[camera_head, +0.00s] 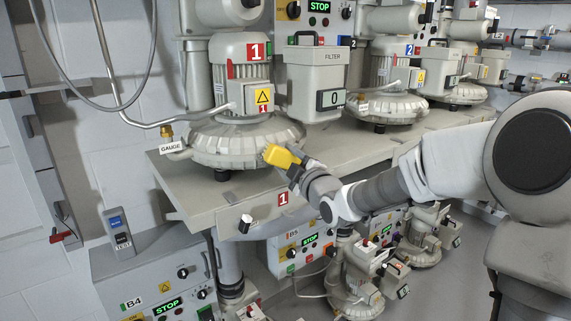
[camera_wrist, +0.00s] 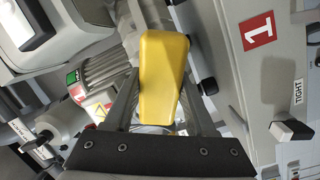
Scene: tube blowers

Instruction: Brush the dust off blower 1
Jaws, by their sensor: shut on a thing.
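Blower 1 (camera_head: 245,138) is a grey ribbed disc housing with a motor on top, marked with red 1 labels, on a bench. I cannot make out dust on it. My gripper (camera_head: 293,167) is at the housing's front right rim. It is shut on a yellow block-shaped thing (camera_head: 280,156), which looks like the brush's body. In the wrist view this yellow thing (camera_wrist: 162,75) sits between my two fingers. Its bristles are hidden. In the head view it overlaps the rim; I cannot tell whether it touches.
A filter box (camera_head: 315,85) stands right of blower 1, and blower 2 (camera_head: 388,105) stands further right. A gauge tag (camera_head: 172,147) and pipe are at the left. A knob (camera_head: 245,222) sits on the bench's front edge. Control boxes and smaller blowers stand below. The bench's front left top is clear.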

